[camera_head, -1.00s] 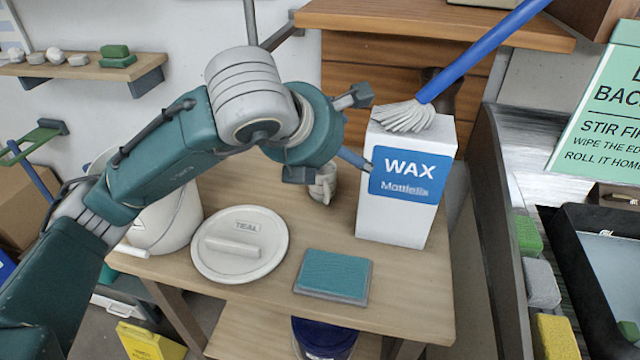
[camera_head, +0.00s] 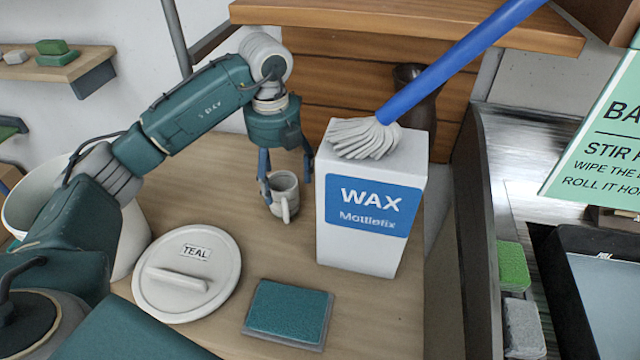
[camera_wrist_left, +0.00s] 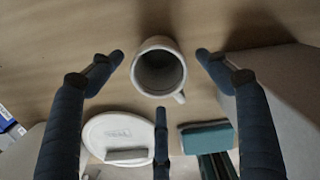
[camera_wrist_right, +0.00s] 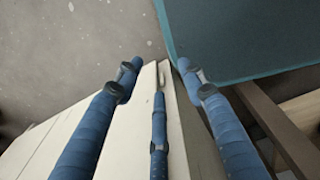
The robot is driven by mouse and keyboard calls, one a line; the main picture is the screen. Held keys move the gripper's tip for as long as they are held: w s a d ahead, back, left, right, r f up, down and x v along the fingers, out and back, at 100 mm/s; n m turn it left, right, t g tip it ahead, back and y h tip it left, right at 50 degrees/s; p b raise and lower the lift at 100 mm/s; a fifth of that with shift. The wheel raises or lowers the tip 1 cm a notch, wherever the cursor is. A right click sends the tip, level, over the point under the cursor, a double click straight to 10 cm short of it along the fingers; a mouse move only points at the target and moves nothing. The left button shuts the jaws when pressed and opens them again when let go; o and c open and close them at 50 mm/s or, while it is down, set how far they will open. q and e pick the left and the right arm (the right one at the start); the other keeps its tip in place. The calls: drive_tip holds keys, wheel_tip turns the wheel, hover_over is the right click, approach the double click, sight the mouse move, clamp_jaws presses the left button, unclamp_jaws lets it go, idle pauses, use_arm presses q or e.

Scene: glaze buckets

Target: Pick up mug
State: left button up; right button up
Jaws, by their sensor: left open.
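The grey mug (camera_head: 284,197) stands upright on the wooden table, just left of the wax box. Its handle points toward the front. My left gripper (camera_head: 287,179) is open above the mug, one finger at the mug's left side and another at its right. In the left wrist view the mug (camera_wrist_left: 160,70) sits between the two spread upper fingers, its opening facing the camera and its handle at lower right. A gap shows on both sides. My right gripper (camera_wrist_right: 160,63) shows only in its own wrist view, with its fingers apart and nothing between them.
The white wax box (camera_head: 360,240), with a brush (camera_head: 368,138) lying on top, stands close right of the mug. A white lid marked TEAL (camera_head: 187,262) and a teal pad (camera_head: 288,311) lie in front. A white bucket (camera_head: 128,235) stands left, partly behind my arm.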

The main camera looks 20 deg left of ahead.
use_arm(q)
drive_tip(key=shift+a+f, duration=0.2)
drive_tip(key=shift+s+f+n, duration=0.15)
drive_tip(key=shift+f+n, duration=0.15)
drive_tip(key=f+p, duration=0.1)
drive_tip(key=f, duration=0.3)
drive_tip(key=f+p, duration=0.1)
drive_tip(key=f, duration=0.1)
drive_tip(key=shift+d+p, duration=0.3)
drive_tip(key=shift+f, duration=0.45)
drive_tip(key=shift+c, duration=0.8)
drive_tip(key=c, duration=1.3)
drive_tip(key=shift+r, duration=0.1)
drive_tip(key=shift+c, duration=0.9)
use_arm(e)
drive_tip(key=r, duration=0.2)
drive_tip(key=shift+s+r, duration=0.25)
drive_tip(key=shift+r, duration=0.15)
use_arm(q)
drive_tip(key=shift+r, duration=0.1)
